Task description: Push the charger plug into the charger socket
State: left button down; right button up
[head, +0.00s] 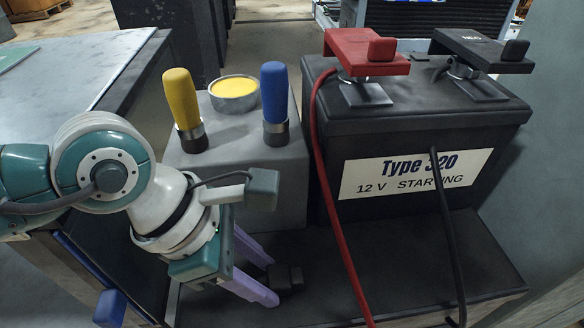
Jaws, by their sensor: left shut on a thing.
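My left gripper (270,281) reaches down from the left with its purple fingers low in front of the grey box. It is shut on a small dark block (289,278), which looks like the charger plug. The block is close to the dark base the battery stands on; I cannot tell whether it touches anything. I cannot make out the charger socket. My right gripper is not in view.
A battery (405,178) marked "Type 320" carries red (362,50) and black (470,48) clamps; their cables hang down its front. A grey box (240,180) holds a yellow handle (180,98), a blue handle (273,90) and a yellow-filled cup (234,92). A table (85,85) stands left.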

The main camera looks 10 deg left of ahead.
pick_arm(q)
jog(key=shift+r+p, duration=0.45)
jog(key=shift+r, duration=0.05)
dwell(0.6)
jog(key=shift+r+p, duration=2.25)
jog(key=shift+r, duration=0.2)
jog(key=c, duration=1)
grip_release()
jog(key=shift+c, duration=0.2)
grip_shut()
